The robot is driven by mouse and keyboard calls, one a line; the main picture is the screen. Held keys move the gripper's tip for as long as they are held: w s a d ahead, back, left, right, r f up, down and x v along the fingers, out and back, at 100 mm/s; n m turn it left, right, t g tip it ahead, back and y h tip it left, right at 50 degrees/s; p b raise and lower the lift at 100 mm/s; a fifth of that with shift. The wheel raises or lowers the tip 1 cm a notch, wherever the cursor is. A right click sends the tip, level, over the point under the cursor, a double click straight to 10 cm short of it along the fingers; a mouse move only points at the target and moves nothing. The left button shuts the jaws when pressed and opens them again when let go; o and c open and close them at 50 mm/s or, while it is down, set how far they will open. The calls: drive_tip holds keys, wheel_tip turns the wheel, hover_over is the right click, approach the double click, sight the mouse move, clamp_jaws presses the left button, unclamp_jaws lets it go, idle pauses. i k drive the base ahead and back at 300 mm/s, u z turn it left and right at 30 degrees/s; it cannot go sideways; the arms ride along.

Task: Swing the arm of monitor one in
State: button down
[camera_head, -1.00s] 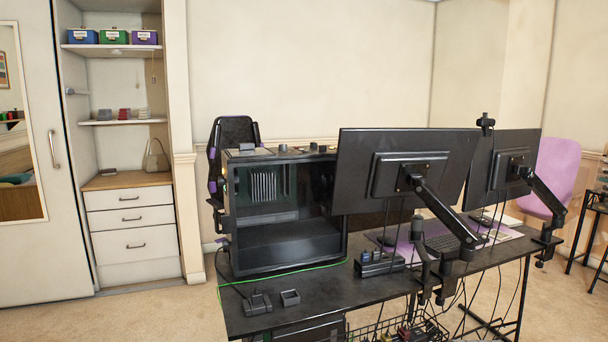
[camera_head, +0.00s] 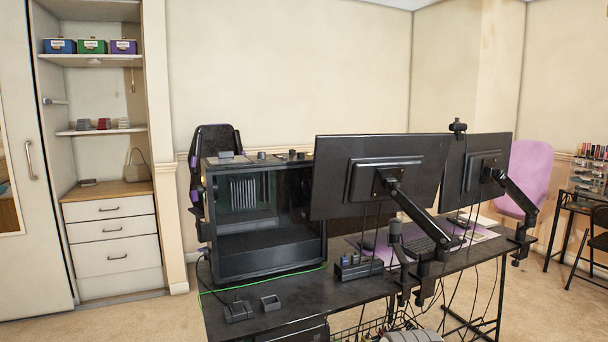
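Two black monitors show from behind, each on a black arm clamped to the rear edge of the black desk (camera_head: 270,317). The nearer monitor (camera_head: 330,185) is the larger in the picture, and its arm (camera_head: 412,208) slants down right to a post and clamp. The farther monitor (camera_head: 462,165) stands behind and to the right, with its own arm (camera_head: 518,197). Which of them is monitor one, I cannot tell. My gripper is not clearly in view. A grey rounded shape at the bottom edge may be part of my own body.
A black computer case (camera_head: 262,220) stands on the desk left of the nearer monitor. A power strip (camera_head: 358,267) and hanging cables lie near the arm clamps. A pink chair (camera_head: 527,178) stands right, a black chair (camera_head: 209,150) behind the case. Carpet is clear at the left.

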sight(440, 253)
drive_tip(key=i, duration=0.95)
drive_tip(key=u, duration=0.05)
